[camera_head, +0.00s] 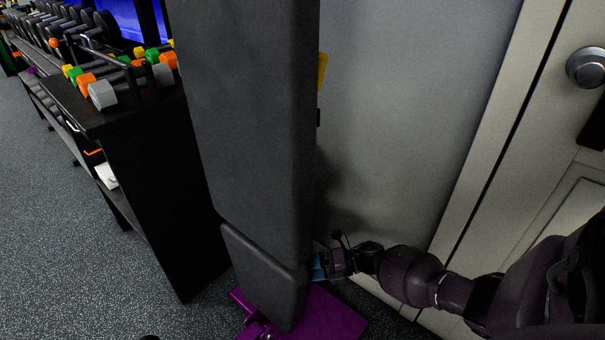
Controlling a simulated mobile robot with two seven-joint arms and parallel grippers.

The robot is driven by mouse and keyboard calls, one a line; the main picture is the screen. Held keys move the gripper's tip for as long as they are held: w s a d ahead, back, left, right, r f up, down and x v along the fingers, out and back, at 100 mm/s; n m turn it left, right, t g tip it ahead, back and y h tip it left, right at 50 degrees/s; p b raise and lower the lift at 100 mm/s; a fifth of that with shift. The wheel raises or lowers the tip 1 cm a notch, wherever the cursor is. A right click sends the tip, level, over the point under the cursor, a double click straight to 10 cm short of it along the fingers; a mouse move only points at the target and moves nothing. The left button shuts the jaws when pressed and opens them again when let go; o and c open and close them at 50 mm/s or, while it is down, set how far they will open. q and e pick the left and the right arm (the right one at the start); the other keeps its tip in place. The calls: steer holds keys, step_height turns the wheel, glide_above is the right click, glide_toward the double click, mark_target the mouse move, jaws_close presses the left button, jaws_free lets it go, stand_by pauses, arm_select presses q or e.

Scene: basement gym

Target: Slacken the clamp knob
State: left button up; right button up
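A tall dark padded board (255,120) stands upright in the middle, with a smaller dark pad (262,270) at its lower end. A purple base (335,312) shows below the pads. My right gripper (318,268) reaches in from the right, low beside the board's right edge. Its bluish tips are partly hidden behind the pad, so I cannot tell whether they are open or shut, or on what. I cannot make out the clamp knob for certain; it may be hidden behind the pads. My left gripper is not in view.
A black cabinet (155,190) stands close on the left, with colourful dumbbells (101,93) on top. A rack of dark dumbbells (60,30) runs behind it. A pale wall (395,110) and a door (545,200) close off the right. Open speckled floor (60,240) lies at left.

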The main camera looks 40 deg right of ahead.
steer(key=shift+x, duration=1.15)
steer(key=shift+c, duration=0.2)
steer(key=c, duration=0.9)
steer(key=shift+f+m+t+y, duration=0.2)
steer(key=shift+m+t+y, duration=0.5)
steer(key=shift+m, duration=0.3)
steer(key=shift+f+m+t+y, duration=0.2)
steer(key=shift+m+t+y, duration=0.4)
steer(key=shift+m+y, duration=0.3)
steer(key=o, duration=0.9)
steer(key=shift+o, duration=0.2)
